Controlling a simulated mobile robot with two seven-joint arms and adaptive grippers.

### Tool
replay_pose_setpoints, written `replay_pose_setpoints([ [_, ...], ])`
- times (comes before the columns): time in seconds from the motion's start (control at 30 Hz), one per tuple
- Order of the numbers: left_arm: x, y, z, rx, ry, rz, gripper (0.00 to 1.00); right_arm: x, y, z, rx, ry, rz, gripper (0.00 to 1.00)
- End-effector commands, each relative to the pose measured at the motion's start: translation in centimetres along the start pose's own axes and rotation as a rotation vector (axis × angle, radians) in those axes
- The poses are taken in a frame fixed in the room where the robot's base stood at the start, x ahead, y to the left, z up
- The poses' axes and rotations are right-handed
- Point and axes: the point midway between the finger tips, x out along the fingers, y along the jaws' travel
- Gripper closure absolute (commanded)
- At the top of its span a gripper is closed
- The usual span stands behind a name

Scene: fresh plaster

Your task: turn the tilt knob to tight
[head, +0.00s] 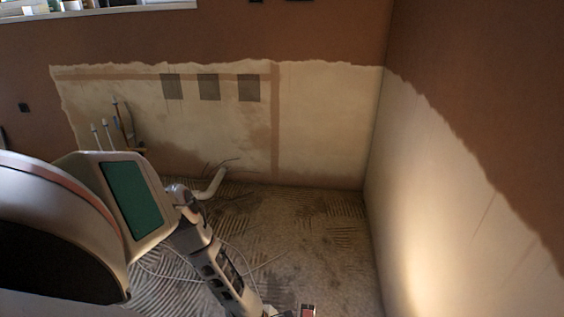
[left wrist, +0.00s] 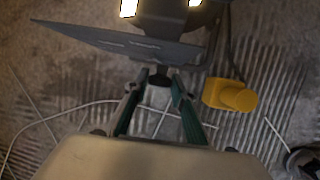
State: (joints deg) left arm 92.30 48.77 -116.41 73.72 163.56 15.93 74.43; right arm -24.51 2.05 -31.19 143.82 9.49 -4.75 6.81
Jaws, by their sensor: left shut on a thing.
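In the left wrist view my left gripper (left wrist: 158,88) has its two green-and-dark fingers closed together on a small dark knob (left wrist: 158,78). The knob sits just below a dark flat plate (left wrist: 115,43), and much of it is hidden between the fingertips. Two bright lit patches (left wrist: 128,8) show past the plate at the top edge. Any mark for tight or loose on the knob cannot be read. In the head view my left arm comes in from the left; the knob cannot be made out there. My right gripper is in neither view.
A yellow block with a round end (left wrist: 230,95) is right of the fingers. A thin white cable (left wrist: 75,112) crosses the ridged floor (head: 335,240). A white bent pipe (head: 214,184) stands by the half-plastered back wall (head: 325,120). The right wall (head: 440,190) is lit low down.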

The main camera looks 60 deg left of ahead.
Motion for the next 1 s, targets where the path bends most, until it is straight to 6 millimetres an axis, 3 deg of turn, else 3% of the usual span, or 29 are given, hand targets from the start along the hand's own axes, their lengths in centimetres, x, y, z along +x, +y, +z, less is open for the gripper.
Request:
replay_pose_setpoints([
  [0.6, -0.1, -0.5, -0.2, 0.083, 0.003, 0.217, 0.96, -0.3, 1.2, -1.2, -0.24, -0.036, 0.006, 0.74],
  [1.0, 0.3, -1.2, -0.7, 0.158, 0.009, 0.393, 0.96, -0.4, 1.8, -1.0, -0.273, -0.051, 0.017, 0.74],
])
